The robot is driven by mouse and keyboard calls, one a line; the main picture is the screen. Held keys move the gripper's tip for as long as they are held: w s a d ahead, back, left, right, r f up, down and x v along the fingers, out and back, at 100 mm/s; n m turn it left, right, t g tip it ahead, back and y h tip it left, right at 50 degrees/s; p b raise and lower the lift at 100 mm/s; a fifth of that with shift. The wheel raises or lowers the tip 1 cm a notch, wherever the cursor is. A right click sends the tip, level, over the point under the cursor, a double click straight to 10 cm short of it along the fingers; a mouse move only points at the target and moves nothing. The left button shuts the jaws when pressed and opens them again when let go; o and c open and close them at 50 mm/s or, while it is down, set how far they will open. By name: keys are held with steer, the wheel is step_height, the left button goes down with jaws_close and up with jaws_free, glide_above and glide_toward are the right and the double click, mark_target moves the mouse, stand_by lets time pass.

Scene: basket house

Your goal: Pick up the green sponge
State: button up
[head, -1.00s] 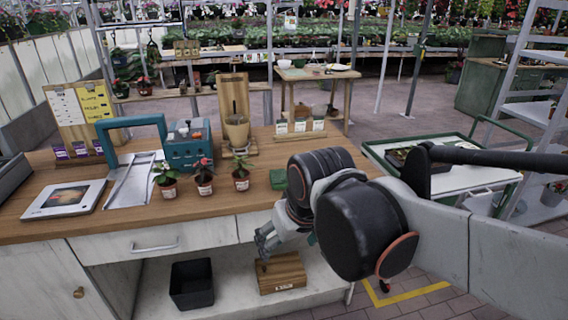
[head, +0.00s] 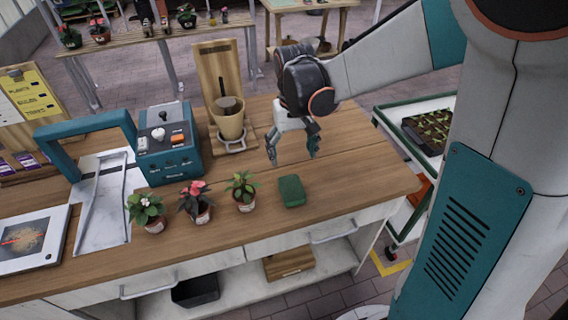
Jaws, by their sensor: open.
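The green sponge (head: 291,191) lies flat on the wooden counter (head: 340,178), near its front edge and right of the potted plants. My gripper (head: 293,160) is above the counter, behind the sponge in the picture, with its fingers pointing down. Its fingers are spread apart and nothing is between them. It is apart from the sponge, which is fully in view.
Several small potted plants stand left of the sponge, the nearest one (head: 243,192) close to it. A teal machine (head: 167,145) and a pot on a wooden stand (head: 229,122) are behind. The counter right of the sponge is clear.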

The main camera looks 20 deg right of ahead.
mark_target(291, 185)
steer(key=f+b, duration=0.1)
steer(key=f, duration=0.3)
steer(key=f+b, duration=0.2)
steer(key=f, duration=0.3)
steer(key=f+b, duration=0.1)
steer(key=f, duration=0.3)
steer(key=shift+s+a+f, duration=0.15)
steer(key=shift+s, duration=0.15)
steer(key=c, duration=0.8)
